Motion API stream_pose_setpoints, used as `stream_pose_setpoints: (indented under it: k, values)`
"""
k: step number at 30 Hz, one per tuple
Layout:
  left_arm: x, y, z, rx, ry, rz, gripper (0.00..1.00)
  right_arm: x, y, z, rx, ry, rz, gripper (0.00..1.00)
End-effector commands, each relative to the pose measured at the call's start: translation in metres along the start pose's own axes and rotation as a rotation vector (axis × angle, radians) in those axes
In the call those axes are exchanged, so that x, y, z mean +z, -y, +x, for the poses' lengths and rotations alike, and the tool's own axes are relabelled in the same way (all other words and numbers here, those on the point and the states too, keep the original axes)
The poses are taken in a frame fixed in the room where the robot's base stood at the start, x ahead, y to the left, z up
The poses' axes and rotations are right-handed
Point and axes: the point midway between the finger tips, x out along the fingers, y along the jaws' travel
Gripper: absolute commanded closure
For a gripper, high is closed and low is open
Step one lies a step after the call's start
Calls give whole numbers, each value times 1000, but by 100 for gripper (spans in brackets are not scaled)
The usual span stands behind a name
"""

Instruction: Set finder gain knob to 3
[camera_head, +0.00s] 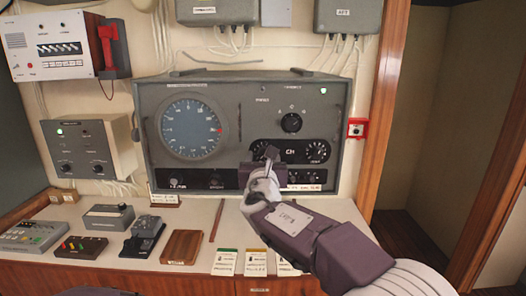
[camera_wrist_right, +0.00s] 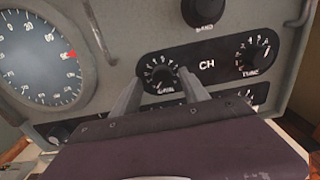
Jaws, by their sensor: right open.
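The finder gain knob (camera_wrist_right: 163,82) is a small black round knob with white marks around it, at the left end of a black panel marked CH. It appears to be labelled GAIN in the right wrist view. My right gripper (camera_wrist_right: 160,93) is open, with one fingertip on each side of the knob; I cannot tell whether they touch it. In the head view my right gripper (camera_head: 265,157) is in front of the grey finder unit (camera_head: 250,88) and mostly hides the knob. The knob's exact setting is too small to read. My left gripper is not in view.
A tune knob (camera_wrist_right: 254,55) is at the panel's right end, and a band knob (camera_wrist_right: 203,10) is above. A round blue dial (camera_head: 190,128) is to the left.

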Motion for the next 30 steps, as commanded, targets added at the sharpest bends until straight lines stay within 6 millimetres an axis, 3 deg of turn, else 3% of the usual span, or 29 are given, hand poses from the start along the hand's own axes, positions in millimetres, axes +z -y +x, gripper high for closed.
stream_pose_setpoints:
  k: [4,12,17,18,30]
  values:
    - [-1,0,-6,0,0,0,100,1,1,14,-1,0,0,47]
    - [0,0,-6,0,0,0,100,0,0,15,0,0,1,50]
    - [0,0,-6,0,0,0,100,0,0,15,0,0,1,95]
    - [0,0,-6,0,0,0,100,0,0,15,0,0,1,100]
    - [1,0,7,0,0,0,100,-3,1,15,-1,1,81,100]
